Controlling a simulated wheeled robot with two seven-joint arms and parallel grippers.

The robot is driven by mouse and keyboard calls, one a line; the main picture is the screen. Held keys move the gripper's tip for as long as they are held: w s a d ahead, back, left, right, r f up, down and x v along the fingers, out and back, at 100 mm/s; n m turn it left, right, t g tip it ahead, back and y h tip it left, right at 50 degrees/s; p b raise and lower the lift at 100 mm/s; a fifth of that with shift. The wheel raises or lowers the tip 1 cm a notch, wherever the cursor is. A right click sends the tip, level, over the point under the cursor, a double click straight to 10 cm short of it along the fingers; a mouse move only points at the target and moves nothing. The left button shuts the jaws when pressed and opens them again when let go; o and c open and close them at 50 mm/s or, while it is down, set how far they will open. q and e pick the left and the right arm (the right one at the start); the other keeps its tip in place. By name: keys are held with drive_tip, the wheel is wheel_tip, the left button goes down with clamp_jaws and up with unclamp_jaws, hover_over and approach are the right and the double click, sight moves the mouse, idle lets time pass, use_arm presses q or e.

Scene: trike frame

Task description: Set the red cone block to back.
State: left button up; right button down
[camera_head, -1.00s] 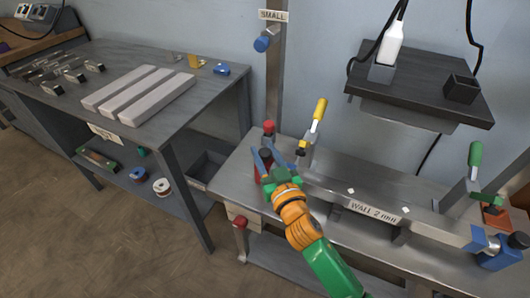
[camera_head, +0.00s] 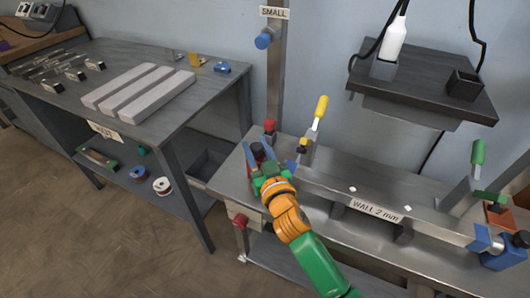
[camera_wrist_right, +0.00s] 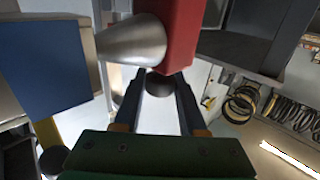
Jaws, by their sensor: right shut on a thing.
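The red cone block (camera_wrist_right: 184,35) fills the upper middle of the right wrist view, with a metal cone (camera_wrist_right: 132,42) pointing out of its left side. A dark round knob (camera_wrist_right: 160,84) sits just below it, between the fingertips. My right gripper (camera_wrist_right: 162,80) is shut on this knob of the red cone block. In the head view my right gripper (camera_head: 262,160) is at the left end of the metal bench and hides most of the block. A blue block (camera_wrist_right: 45,65) faces the cone from the left in the wrist view. My left gripper is not in view.
A yellow-handled clamp (camera_head: 318,112) stands just right of my right gripper. A red knob (camera_head: 270,126) is close behind it. The bar labelled "WALL 2 mm" (camera_head: 375,208) runs right toward a green-handled clamp (camera_head: 477,155). A grey table (camera_head: 190,115) stands left.

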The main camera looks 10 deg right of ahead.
drive_tip(key=shift+w+a, duration=0.3)
drive_tip(key=shift+a, duration=0.15)
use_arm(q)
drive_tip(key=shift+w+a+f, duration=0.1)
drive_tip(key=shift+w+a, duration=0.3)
use_arm(e)
drive_tip(key=shift+r, duration=0.1)
drive_tip(key=c, duration=0.8)
unclamp_jaws()
drive_tip(key=o, duration=0.3)
drive_tip(key=shift+w+a, duration=0.1)
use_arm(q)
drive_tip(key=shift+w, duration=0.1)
use_arm(e)
drive_tip(key=shift+o, duration=0.2)
drive_tip(key=shift+s, duration=0.2)
drive_tip(key=s, duration=0.4)
drive_tip(key=s+d, duration=0.1)
drive_tip(key=s, duration=0.1)
drive_tip(key=shift+s+d+p, duration=0.1)
drive_tip(key=shift+s+p, duration=0.25)
drive_tip(key=shift+p, duration=0.05)
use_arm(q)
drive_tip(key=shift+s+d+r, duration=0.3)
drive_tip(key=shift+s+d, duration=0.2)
